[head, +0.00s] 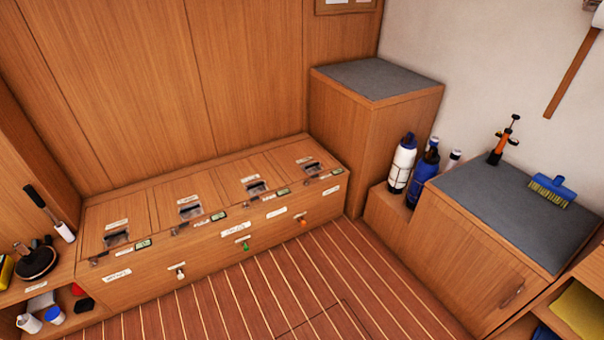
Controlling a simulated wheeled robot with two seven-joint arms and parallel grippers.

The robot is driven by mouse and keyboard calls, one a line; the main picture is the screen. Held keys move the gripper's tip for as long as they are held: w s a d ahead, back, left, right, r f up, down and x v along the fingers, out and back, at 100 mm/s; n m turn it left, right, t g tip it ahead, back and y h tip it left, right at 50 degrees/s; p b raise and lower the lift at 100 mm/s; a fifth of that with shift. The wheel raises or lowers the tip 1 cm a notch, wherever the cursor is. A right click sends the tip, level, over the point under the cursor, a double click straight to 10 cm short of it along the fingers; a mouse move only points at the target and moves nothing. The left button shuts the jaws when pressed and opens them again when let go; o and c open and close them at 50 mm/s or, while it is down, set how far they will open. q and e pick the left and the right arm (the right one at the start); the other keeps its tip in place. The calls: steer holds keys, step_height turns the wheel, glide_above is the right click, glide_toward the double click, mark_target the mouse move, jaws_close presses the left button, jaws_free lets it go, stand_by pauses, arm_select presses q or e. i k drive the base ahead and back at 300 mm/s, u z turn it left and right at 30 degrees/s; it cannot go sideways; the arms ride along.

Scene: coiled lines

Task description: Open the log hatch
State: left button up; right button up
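A wooden bench locker (230,255) with several lids in its top runs along the back wall. The lids include a left one (117,222), a second one (185,193), a third one (240,176) and a right one (294,155). All look shut. Each has a dark recessed latch and small labels, too small to read, so I cannot tell which is the log hatch. Thin seams in the striped floor (335,322) outline a flush panel at the bottom. Neither of my grippers is in view.
A tall grey-topped cabinet (376,78) stands in the back corner. Bottles, including a white one (402,163), stand beside a lower cabinet (465,265) holding a blue brush (552,189) and an orange pump (503,143). Cluttered shelves (42,278) are at left. The floor between is clear.

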mark_target(247, 179)
steer(key=z, duration=0.4)
steer(key=i, duration=1.75)
steer(key=u, duration=1.25)
steer(key=i, duration=0.5)
steer(key=u, duration=0.45)
